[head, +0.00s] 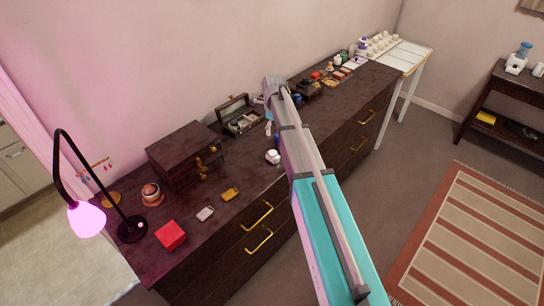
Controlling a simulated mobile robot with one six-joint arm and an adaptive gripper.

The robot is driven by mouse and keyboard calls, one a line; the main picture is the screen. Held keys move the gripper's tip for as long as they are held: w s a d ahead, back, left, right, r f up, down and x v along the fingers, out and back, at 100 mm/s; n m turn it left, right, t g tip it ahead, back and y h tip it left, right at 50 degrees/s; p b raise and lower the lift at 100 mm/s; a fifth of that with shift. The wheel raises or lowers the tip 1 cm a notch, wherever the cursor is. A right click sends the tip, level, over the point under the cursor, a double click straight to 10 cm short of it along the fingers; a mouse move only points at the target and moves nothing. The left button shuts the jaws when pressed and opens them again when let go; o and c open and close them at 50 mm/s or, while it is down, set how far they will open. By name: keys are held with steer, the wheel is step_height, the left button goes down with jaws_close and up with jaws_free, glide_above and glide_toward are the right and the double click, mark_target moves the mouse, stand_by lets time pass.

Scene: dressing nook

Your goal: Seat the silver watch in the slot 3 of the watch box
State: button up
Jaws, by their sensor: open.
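The watch box (243,127) stands on the dark dresser with its lid (233,104) raised. Small light and dark items show inside, but I cannot make out the separate slots. I cannot surely pick out the silver watch; it is too small to tell in this view. A small pale silvery item (205,214) lies on the dresser top at the front left. My gripper (268,119) is open, just right of the watch box and pointing down. It is small in view and partly hidden by my arm, so I cannot tell if it touches anything.
A dark wooden chest (186,153) stands left of the watch box. A red box (171,235), a gold item (230,194) and a lamp (86,218) occupy the left end. A white jar (272,156) stands near the front edge. Several small items crowd the right end.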

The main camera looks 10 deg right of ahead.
steer(key=shift+f, duration=0.1)
steer(key=b, duration=0.9)
glide_above(274, 153)
step_height(274, 153, down, 8)
steer(key=shift+s+a+f, duration=0.1)
steer(key=shift+f, duration=0.15)
steer(key=shift+f+b, duration=2.4)
steer(key=shift+f, duration=0.2)
steer(key=shift+c, duration=0.3)
steer(key=c, duration=1.3)
